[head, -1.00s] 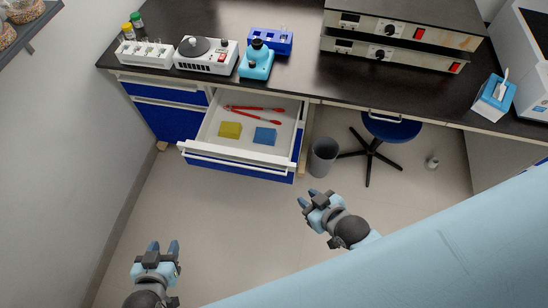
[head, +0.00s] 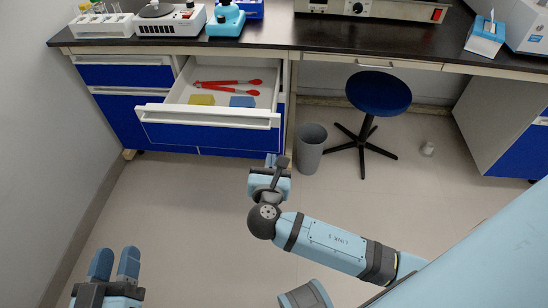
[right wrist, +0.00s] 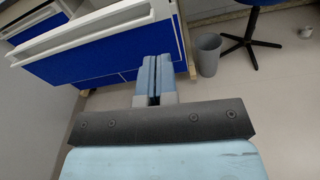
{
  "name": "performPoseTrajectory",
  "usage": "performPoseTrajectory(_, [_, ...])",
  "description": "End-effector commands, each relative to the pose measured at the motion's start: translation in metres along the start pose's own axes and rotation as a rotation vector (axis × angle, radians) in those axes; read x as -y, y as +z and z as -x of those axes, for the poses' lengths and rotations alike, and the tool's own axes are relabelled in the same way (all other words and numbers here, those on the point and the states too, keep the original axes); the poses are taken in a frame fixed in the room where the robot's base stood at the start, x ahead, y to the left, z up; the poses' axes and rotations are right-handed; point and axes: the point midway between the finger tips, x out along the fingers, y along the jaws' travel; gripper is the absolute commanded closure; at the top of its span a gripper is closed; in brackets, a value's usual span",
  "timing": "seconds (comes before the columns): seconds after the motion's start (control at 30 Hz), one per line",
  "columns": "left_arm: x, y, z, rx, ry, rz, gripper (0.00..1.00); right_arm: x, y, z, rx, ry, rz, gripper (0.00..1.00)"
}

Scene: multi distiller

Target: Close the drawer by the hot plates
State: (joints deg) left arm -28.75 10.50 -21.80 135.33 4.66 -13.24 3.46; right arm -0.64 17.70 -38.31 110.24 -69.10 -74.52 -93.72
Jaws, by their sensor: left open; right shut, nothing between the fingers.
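The open drawer (head: 208,136) with a blue front and white handle bar sticks out below the dark bench. It holds red tongs (head: 228,84), a yellow block (head: 201,100) and a blue block (head: 242,101). My right gripper (head: 277,160) is shut and empty, just in front of and below the drawer's right end; a gap to it cannot be judged. In the right wrist view the shut fingers (right wrist: 155,75) point towards the blue drawer front (right wrist: 95,52). My left gripper (head: 114,263) is open and empty, low at the left over the floor, away from the drawer.
A grey bin (head: 311,148) and a blue stool (head: 378,93) stand right of the drawer. The hot plates (head: 376,9) are on the bench (head: 270,32), with a white device (head: 170,20) at its left. The floor in front is mostly clear.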

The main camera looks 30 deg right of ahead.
Motion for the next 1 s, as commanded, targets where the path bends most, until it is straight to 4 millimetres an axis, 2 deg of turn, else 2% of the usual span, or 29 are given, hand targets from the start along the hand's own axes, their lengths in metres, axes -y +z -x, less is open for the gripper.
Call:
performPoseTrajectory(0.03, [-0.002, 0.007, 0.000, -0.041, 0.017, 0.007, 0.57, 0.001, -0.015, -0.003, 0.028, -0.008, 0.031, 1.00])
performPoseTrajectory(0.2, [-0.010, -0.008, 0.001, -0.120, 0.049, 0.025, 0.57, 0.002, -0.016, -0.005, 0.081, -0.032, 0.100, 1.00])
performPoseTrajectory(0.37, [-0.013, -0.013, 0.001, -0.141, 0.060, 0.030, 0.57, 0.002, -0.013, -0.015, 0.091, -0.037, 0.111, 1.00])
performPoseTrajectory(0.5, [-0.014, -0.011, 0.001, -0.152, 0.073, 0.036, 0.57, 0.003, -0.012, -0.038, 0.092, -0.036, 0.110, 1.00])
performPoseTrajectory(0.8, [-0.010, 0.022, -0.002, -0.043, 0.079, 0.039, 0.57, 0.005, -0.008, -0.102, 0.090, -0.036, 0.110, 1.00])
performPoseTrajectory(1.0, [-0.008, 0.041, -0.003, 0.024, 0.086, 0.038, 0.57, 0.006, -0.004, -0.132, 0.089, -0.037, 0.108, 1.00])
